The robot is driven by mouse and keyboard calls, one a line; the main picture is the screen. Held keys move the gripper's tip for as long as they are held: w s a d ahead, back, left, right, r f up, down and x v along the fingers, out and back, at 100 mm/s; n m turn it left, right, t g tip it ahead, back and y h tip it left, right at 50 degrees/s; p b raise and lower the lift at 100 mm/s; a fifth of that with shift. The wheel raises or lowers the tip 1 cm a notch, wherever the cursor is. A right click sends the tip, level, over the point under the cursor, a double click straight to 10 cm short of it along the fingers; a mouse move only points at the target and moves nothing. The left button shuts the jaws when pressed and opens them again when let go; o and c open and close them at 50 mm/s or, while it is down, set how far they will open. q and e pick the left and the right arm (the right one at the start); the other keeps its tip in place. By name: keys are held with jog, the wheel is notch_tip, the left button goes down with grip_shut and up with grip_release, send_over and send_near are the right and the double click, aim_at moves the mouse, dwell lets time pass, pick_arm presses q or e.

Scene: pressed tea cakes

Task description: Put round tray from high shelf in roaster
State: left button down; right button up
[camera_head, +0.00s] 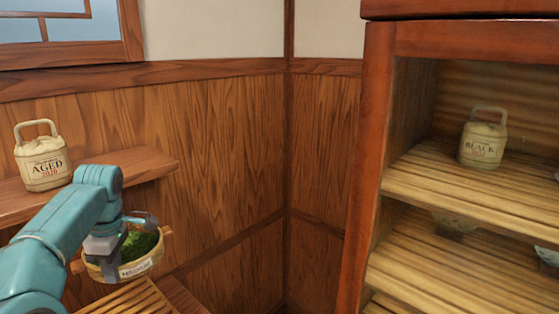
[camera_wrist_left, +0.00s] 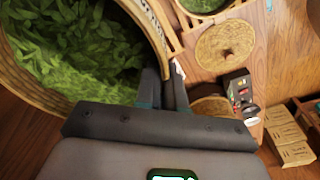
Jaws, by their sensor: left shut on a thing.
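A round woven tray (camera_head: 137,268) with green leaves in it and a label on its side hangs at the end of my left arm in the head view. In the left wrist view the tray (camera_wrist_left: 152,24) fills the upper left. My left gripper (camera_wrist_left: 168,88) is shut on the tray's rim. In the head view the gripper (camera_head: 108,268) partly covers the tray. In the left wrist view, a small dark control box (camera_wrist_left: 240,93) with coloured buttons stands below; I cannot tell whether it belongs to the roaster. My right gripper is not in view.
A jar marked AGED (camera_head: 43,157) stands on a wall shelf (camera_head: 148,165) near my left arm. A cabinet (camera_head: 370,170) at right holds a jar marked BLACK (camera_head: 483,140). The left wrist view shows a round woven lid (camera_wrist_left: 215,60) and stacked blocks (camera_wrist_left: 292,135).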

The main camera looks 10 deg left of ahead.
pick_arm(q)
jog(key=s+d+f+m+t+b, duration=0.1)
jog(key=d+f+m+b, duration=0.1)
jog(key=d+f+m, duration=0.9)
jog(key=s+d+f+m+t+h+b, duration=0.1)
jog(key=d+f+m+b, duration=0.1)
jog(key=d+f+m, duration=0.9)
jog(key=d, duration=0.4)
jog(key=shift+s+d+f+b, duration=0.15)
jog(key=shift+d+f+b, duration=0.15)
jog(key=shift+d, duration=0.1)
jog(key=shift+d, duration=0.1)
